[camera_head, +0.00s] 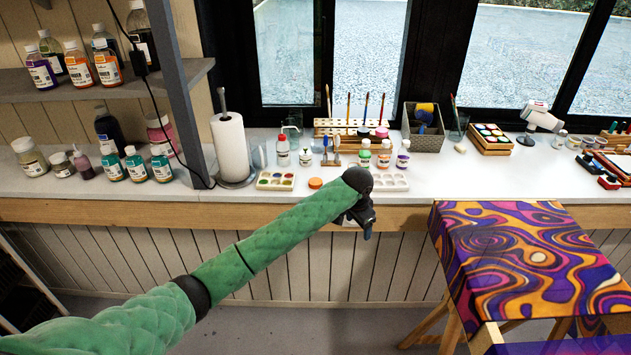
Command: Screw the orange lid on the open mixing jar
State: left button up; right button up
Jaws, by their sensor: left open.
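The orange lid (315,183) lies flat on the white counter, near its front edge, just right of a paint palette. The open mixing jar is hard to single out; a small pale jar (305,157) without a clear coloured lid stands behind the orange lid, but I cannot tell if it is the one. My left gripper (366,222) is open and empty, in front of the counter edge, to the right of the orange lid and apart from it. My right gripper is out of view.
Bottles with coloured caps (384,154) stand behind my gripper, before a wooden brush rack (334,128). Palettes (275,181) lie either side of the orange lid. A paper towel roll (230,147) stands left. A swirl-patterned cloth (533,252) covers a stand at front right.

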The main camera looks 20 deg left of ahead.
pick_arm(q)
jog(key=shift+n+g+y, duration=0.5)
jog(key=shift+y, duration=0.3)
jog(key=w+a+r, duration=0.2)
jog(key=w+a, duration=0.1)
jog(key=w+a+r, duration=0.2)
jog(key=w+a, duration=0.2)
jog(key=w+a+r+p, duration=0.1)
jog(key=w+a+r, duration=0.2)
jog(key=w, duration=0.1)
jog(key=shift+w+a, duration=0.1)
jog(key=shift+a, duration=0.2)
notch_tip(320, 180, up, 4)
jog(key=n+g, duration=0.1)
send_over(315, 180)
jog(key=shift+d+f+h+p, duration=0.15)
jog(key=shift+d+h+p, duration=0.05)
jog(key=shift+h+p, duration=0.15)
jog(key=shift+a, duration=0.25)
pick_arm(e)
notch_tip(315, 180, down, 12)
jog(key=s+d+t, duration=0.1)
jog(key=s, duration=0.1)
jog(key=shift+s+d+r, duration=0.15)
